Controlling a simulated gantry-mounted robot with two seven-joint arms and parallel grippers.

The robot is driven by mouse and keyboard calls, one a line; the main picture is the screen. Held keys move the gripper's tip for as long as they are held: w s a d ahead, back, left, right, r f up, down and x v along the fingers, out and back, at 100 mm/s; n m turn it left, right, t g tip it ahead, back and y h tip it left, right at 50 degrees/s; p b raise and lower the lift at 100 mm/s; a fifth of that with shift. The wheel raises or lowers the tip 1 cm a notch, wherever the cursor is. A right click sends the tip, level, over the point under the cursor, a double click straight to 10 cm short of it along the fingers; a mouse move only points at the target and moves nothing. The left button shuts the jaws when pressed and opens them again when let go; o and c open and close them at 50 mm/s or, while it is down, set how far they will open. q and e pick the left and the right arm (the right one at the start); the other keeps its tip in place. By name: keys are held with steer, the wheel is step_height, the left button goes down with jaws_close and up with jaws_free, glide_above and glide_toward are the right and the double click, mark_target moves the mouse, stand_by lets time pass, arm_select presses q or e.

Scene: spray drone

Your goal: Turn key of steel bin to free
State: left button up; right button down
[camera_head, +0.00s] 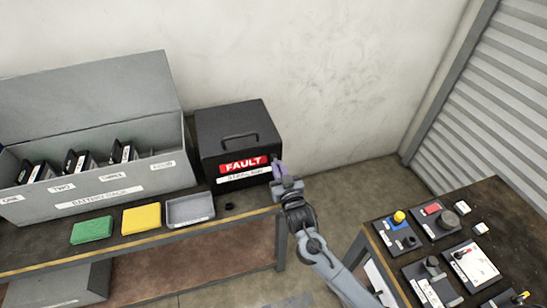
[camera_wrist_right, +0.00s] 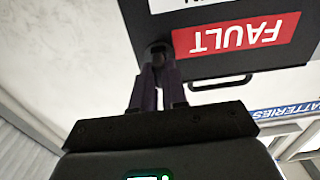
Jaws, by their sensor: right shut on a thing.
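The steel bin (camera_head: 225,130) is a dark box with a handle on its lid, a red FAULT label (camera_head: 244,165) and a white strip below it. It stands on the bench against the wall. In the right wrist view its front appears upside down, with the FAULT label (camera_wrist_right: 235,35) near the fingers. My right gripper (camera_head: 277,166) is at the right end of the bin's front. Its fingers (camera_wrist_right: 159,64) are shut on the small dark key (camera_wrist_right: 158,49) at the bin's front. The fingers cover most of the key, so its turn angle is unclear. My left gripper is out of view.
An open grey battery case (camera_head: 100,192) with several dark batteries stands left of the bin. Green (camera_head: 92,230), yellow (camera_head: 141,218) and grey (camera_head: 190,210) trays lie before it. A small dark round piece (camera_head: 229,206) lies nearby. A table with switch panels (camera_head: 435,219) is at right.

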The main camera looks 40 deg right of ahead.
steer(key=shift+n+p, duration=5.65)
steer(key=shift+n, duration=1.75)
steer(key=shift+r+n+p, duration=0.15)
steer(key=shift+n+p, duration=0.55)
steer(key=shift+n, duration=0.2)
steer(key=c, duration=1.6)
jaws_free()
steer(key=shift+n, duration=0.3)
steer(key=o, duration=0.5)
